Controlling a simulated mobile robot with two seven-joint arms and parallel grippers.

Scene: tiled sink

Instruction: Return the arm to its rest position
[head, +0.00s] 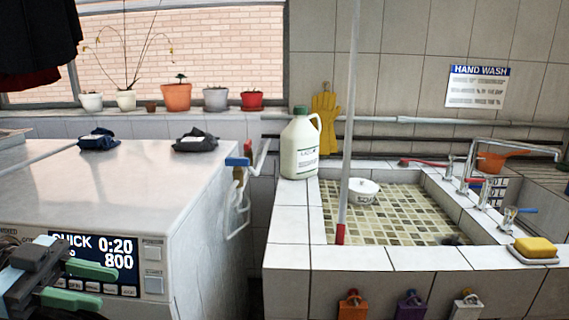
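My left gripper (105,287) is at the lower left, in front of the washing machine's display panel. Its two green fingers are apart, with nothing visible between them. The rest of my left arm is mostly cut off by the left edge of the picture. My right gripper and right arm are not in view.
A tiled sink (400,258) is on the right, with a jug (299,150), a bowl (363,191) and a yellow sponge (535,246). A white pole (348,130) stands upright at the sink.

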